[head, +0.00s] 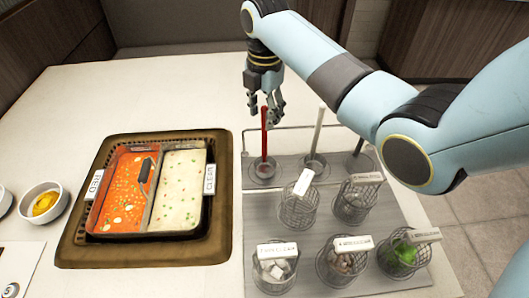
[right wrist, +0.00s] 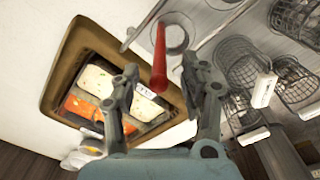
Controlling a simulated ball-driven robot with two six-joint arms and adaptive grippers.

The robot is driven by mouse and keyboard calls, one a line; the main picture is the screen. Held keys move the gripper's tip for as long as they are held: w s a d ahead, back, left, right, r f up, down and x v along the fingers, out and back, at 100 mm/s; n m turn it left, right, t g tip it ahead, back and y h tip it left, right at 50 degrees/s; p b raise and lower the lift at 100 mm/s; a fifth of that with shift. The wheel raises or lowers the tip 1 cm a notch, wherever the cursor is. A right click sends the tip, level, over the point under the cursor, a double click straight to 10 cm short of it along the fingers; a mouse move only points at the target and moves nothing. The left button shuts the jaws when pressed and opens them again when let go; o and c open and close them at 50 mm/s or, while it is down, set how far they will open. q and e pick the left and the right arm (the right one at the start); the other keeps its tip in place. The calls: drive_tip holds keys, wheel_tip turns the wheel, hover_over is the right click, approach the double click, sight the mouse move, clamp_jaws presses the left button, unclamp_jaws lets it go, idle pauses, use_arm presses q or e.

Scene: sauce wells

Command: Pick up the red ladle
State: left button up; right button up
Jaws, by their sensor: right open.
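The red ladle (head: 264,135) stands upright at the back left of the grey rack, its lower end in a round holder. In the right wrist view its red handle (right wrist: 159,62) shows between the two fingers, with the handle end toward the gripper. My right gripper (head: 265,112) is over the top of the ladle, pointing down. It is open in the right wrist view (right wrist: 160,85), with a finger on each side of the handle. I cannot tell whether either finger touches it. My left gripper is not in view.
A white-handled ladle (head: 318,132) stands right of the red one. Several wire baskets (head: 297,212) fill the rack's front. A divided pot of red and pale soup (head: 150,190) sits left in a brown frame (head: 75,245). A bowl (head: 43,203) is at far left.

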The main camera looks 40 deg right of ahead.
sight(264, 126)
drive_tip(key=f, duration=0.3)
drive_tip(key=shift+w+d+f, duration=0.15)
drive_tip(key=shift+d+f, duration=0.05)
drive_tip(key=shift+f, duration=0.05)
drive_tip(key=shift+c, duration=1.4)
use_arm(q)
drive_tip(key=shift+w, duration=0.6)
use_arm(e)
clamp_jaws()
